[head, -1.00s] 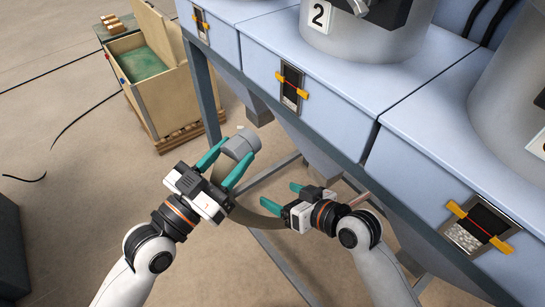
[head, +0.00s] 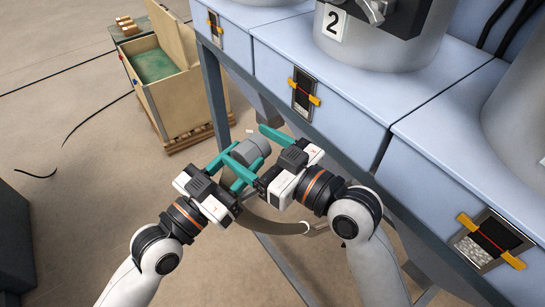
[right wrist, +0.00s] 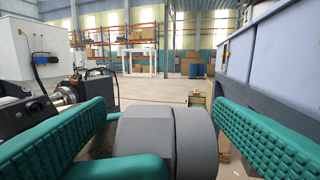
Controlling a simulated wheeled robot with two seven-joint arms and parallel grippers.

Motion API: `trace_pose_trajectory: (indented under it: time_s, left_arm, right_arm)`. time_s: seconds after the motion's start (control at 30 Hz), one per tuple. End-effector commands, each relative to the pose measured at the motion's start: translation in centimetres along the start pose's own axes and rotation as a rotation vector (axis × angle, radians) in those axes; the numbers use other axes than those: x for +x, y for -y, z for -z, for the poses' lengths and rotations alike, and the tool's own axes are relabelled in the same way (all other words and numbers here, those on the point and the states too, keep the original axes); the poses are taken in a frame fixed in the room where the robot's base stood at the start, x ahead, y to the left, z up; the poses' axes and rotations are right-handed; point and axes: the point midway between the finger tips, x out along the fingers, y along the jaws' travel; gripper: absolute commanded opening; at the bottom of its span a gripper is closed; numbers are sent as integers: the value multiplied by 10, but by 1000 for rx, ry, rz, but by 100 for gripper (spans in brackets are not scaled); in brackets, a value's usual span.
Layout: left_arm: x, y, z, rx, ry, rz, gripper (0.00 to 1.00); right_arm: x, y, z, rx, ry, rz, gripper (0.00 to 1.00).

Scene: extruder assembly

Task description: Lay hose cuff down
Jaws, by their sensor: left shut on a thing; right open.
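The grey hose cuff (head: 254,149) is at the end of a brownish hose (head: 262,224) that curves below both grippers. My left gripper (head: 248,154) is shut on the cuff and holds it in the air in front of the blue machine frame. My right gripper (head: 246,142) is open, with one finger on each side of the cuff. In the right wrist view the cuff (right wrist: 178,140) is between its green ribbed fingers, with a gap to the right finger. Whether the left finger touches it is unclear.
The blue bench (head: 355,110) with numbered grey hoppers stands close on the right. Its grey leg (head: 214,98) is beyond the cuff. A wooden crate (head: 180,103) on a pallet stands farther back. Floor to the left is mostly clear, with a black cable.

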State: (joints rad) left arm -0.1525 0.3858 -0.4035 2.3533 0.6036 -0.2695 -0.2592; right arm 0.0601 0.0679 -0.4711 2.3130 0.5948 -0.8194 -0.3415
Motion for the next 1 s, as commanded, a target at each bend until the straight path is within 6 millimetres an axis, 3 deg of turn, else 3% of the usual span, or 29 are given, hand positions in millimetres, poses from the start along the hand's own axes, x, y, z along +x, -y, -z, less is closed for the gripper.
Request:
trace_pose_trajectory:
  time_s: [0.2, 0.47, 0.77, 0.87, 0.9, 1.0]
  left_arm:
    - [0, 0, 0, 0, 1, 0, 21]
    - [0, 0, 0, 0, 1, 0, 21]
    - [0, 0, 0, 0, 0, 0, 21]
    - [0, 0, 0, -1, 0, -1, 21]
    - [0, 0, 0, -1, 0, -1, 48]
    - [0, 0, 0, 0, 0, -1, 64]
  right_arm:
    - [16, 0, 0, 0, -1, -1, 76]
    - [17, 0, 0, 0, -1, 0, 76]
    - [17, -1, 0, 0, -1, -2, 29]
    - [17, -2, 0, 0, -2, -4, 28]
    - [17, -2, 0, 0, -1, -5, 28]
    - [17, -2, 0, 1, -1, -5, 28]
